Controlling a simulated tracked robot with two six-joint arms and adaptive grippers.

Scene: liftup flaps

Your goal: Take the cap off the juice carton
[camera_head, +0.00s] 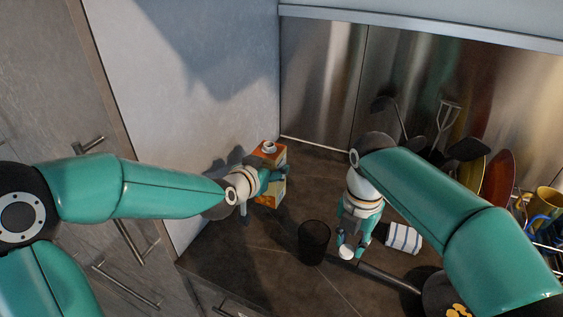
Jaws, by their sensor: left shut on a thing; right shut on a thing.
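The orange juice carton (268,154) stands upright on the dark counter by the wall corner, with a white spout (268,146) on its top. My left gripper (276,181) is shut on the carton's side; its fingers partly cover the carton. My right gripper (350,248) points down, right of the carton and apart from it. It is shut on a small white round thing that looks like the cap (346,253). The cap is away from the spout.
A dark cup (313,243) stands just left of my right gripper. A striped towel (404,238) and a pan (436,297) with its handle lie to the right. Utensils, plates and a yellow mug (547,200) crowd the right side. The counter's front left is clear.

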